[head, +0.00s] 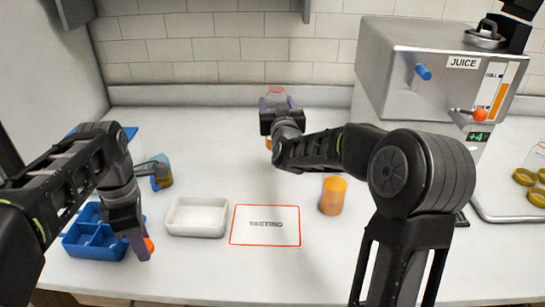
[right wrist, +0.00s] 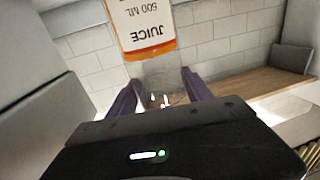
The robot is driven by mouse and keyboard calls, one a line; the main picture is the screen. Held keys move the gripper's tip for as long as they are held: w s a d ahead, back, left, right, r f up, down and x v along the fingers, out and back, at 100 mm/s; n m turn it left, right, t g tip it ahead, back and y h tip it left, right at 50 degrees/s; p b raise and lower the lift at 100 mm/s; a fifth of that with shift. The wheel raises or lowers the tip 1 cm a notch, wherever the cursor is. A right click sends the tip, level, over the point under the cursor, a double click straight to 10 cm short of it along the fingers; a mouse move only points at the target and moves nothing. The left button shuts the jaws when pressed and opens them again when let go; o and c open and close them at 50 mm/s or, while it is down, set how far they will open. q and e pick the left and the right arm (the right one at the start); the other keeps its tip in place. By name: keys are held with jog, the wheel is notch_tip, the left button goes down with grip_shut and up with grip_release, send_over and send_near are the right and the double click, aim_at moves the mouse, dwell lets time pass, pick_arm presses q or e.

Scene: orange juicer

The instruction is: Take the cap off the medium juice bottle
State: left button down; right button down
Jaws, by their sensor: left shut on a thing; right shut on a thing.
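The juice bottle (head: 276,97) is clear and stands near the back wall in the head view, mostly hidden by my right gripper (head: 279,110). A thin reddish ring shows at its top. In the right wrist view the bottle's white and orange label (right wrist: 150,22) reads "JUICE 500 ML" upside down. My right gripper is shut on its clear part (right wrist: 163,84), between the purple fingers. My left gripper (head: 139,243) is at the front left, beside the blue divided tray, shut on a small orange object. It looks like a cap and is partly hidden by the fingers.
The blue divided tray (head: 66,240) and a white tray (head: 168,232) stand at the left. An orange container (head: 333,200) stands right of the red-outlined "TASTING" mat (head: 234,240). The juice machine (head: 400,75) fills the back right.

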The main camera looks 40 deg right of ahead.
pick_arm(q)
jog(key=shift+w+d, duration=0.2)
jog(key=shift+w, duration=0.15)
jog(key=shift+s+a, duration=0.1)
jog(key=shift+s, duration=0.05)
pick_arm(e)
jog(key=shift+w+r, duration=0.2)
jog(key=shift+r, duration=0.05)
jog(key=shift+d+f, duration=0.1)
jog(key=shift+f, duration=3.1)
pick_arm(q)
jog(key=shift+r, duration=0.1)
pick_arm(e)
jog(key=shift+f, duration=1.9)
